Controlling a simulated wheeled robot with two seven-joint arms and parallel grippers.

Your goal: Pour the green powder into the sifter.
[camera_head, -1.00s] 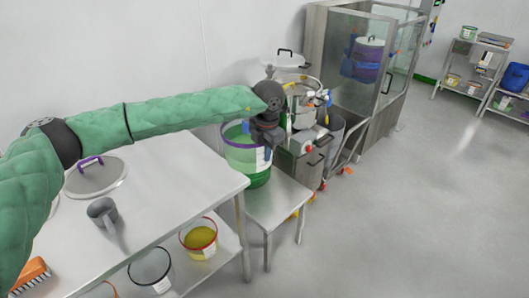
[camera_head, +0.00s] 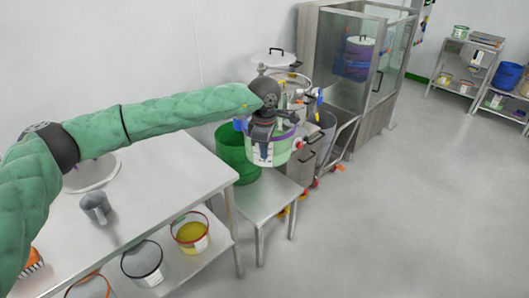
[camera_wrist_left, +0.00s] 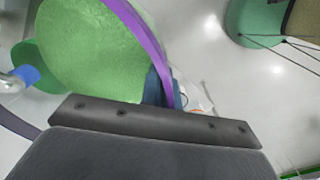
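The purple-rimmed bucket (camera_head: 284,152), pale with a label, hangs from my left gripper (camera_head: 263,146) above the low steel table. The gripper's fingers are shut on its rim. In the left wrist view the green powder (camera_wrist_left: 90,55) fills much of the bucket's mouth inside the purple rim (camera_wrist_left: 148,42), with the dark blue fingers (camera_wrist_left: 160,88) at that rim. The sifter appears to be the round steel-rimmed machine (camera_head: 298,77) just behind the gripper; the arm and bucket partly hide it. My right gripper is not in view.
A glass-walled cabinet (camera_head: 400,60) stands behind right. The floor at right is clear.

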